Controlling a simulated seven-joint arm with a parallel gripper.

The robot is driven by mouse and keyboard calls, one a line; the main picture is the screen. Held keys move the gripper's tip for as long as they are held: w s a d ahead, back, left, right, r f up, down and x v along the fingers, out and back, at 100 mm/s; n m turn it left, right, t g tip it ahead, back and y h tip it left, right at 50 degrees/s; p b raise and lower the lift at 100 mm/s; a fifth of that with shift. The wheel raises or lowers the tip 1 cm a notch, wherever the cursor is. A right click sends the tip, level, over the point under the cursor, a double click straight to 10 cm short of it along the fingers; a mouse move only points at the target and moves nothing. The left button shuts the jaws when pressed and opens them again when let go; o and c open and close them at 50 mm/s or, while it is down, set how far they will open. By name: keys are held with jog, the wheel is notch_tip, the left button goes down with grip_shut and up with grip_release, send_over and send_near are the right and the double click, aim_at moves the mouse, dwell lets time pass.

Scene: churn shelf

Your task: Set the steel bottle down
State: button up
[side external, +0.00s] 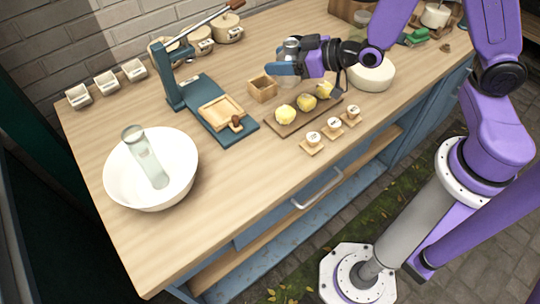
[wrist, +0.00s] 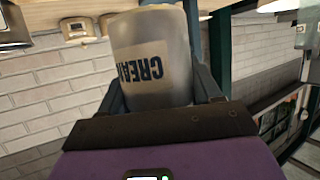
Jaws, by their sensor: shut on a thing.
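The steel bottle (wrist: 150,60) is a grey cylinder with a pale label reading "CREAM", large in the wrist view. My gripper (wrist: 160,88) is shut on it, with one finger on each side. In the side view my gripper (side external: 284,68) points left, and the bottle's shiny top (side external: 291,46) shows above the fingers. The bottle looks upright behind the small wooden box (side external: 262,89). Its base is mostly hidden, so I cannot tell whether it touches the table (side external: 230,190).
A board with lemon-like yellow fruits (side external: 303,117) lies in front of the gripper. A blue lever press (side external: 205,100) stands left of it. A white bowl (side external: 112,182) holds a clear cylinder (side external: 147,160). A round white item (side external: 372,75) is right. The table's front middle is clear.

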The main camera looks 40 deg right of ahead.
jog(key=s+a+f+n+g+y, duration=0.3)
jog(key=s+a+n+g+y, duration=0.4)
jog(key=s+a, duration=0.65)
jog(key=shift+n+h, duration=0.4)
jog(key=shift+w+a+f, duration=0.3)
jog(key=shift+w+f, duration=0.05)
jog(key=shift+f, duration=0.9)
jog(key=shift+w+a+f, duration=0.25)
jog(key=shift+w+f, duration=0.05)
jog(key=shift+f, duration=1)
jog(key=shift+w+a+f, duration=0.3)
jog(key=shift+w+f, duration=0.05)
jog(key=shift+f, duration=0.9)
jog(key=shift+f, duration=0.15)
jog(key=o, duration=1.3)
jog(key=shift+c, duration=0.2)
jog(key=shift+d+r, duration=0.1)
jog(key=shift+r, duration=0.1)
jog(key=v, duration=1.1)
jog(key=shift+s+d+r, duration=0.15)
jog(key=shift+d+r, duration=0.05)
jog(key=shift+d, duration=0.15)
